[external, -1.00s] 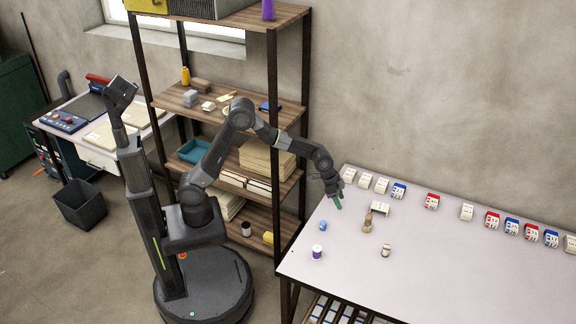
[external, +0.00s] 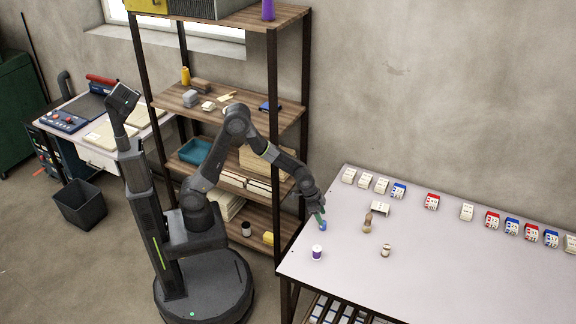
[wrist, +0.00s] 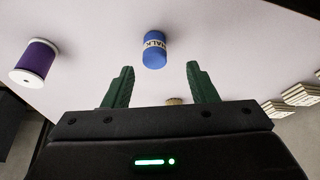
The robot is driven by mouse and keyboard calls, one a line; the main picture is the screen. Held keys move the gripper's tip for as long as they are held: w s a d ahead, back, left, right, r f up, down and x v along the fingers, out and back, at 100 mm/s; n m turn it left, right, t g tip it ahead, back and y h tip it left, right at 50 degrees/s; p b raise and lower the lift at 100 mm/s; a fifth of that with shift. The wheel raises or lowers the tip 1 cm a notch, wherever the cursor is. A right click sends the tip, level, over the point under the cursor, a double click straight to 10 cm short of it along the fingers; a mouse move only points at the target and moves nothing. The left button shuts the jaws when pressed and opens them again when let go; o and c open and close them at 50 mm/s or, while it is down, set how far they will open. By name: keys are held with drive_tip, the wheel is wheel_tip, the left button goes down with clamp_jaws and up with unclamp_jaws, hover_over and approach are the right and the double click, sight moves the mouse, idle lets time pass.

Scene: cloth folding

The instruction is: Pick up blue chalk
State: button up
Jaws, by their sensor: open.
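The blue chalk (wrist: 154,50) is a short blue cylinder with a pale band lettered "CHALK" in the wrist view. It stands on the white table, just beyond my fingertips and between their lines. In the external view the blue chalk (external: 323,226) shows small near the table's left edge, partly hidden by my gripper. My gripper (wrist: 160,72) has two green fingers set wide apart with nothing between them. In the external view my gripper (external: 318,215) reaches down from the upper left, close to the chalk; I cannot tell if it touches.
A purple thread spool (external: 317,252) stands near the chalk, towards the table's front. A brown wooden piece (external: 368,223) and a small jar (external: 386,250) stand to the right. Several small boxes (external: 432,201) line the table's back edge. A shelf (external: 273,150) rises behind my arm.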

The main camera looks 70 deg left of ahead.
drive_tip(key=x, duration=0.4)
drive_tip(key=shift+s+d+f, duration=0.15)
drive_tip(key=shift+s+d, duration=0.05)
drive_tip(key=shift+s, duration=0.1)
drive_tip(key=shift+w+d+f, duration=0.15)
drive_tip(key=shift+w+f, duration=0.05)
drive_tip(key=shift+f, duration=0.35)
drive_tip(key=shift+c, duration=0.4)
drive_tip(key=c, duration=1)
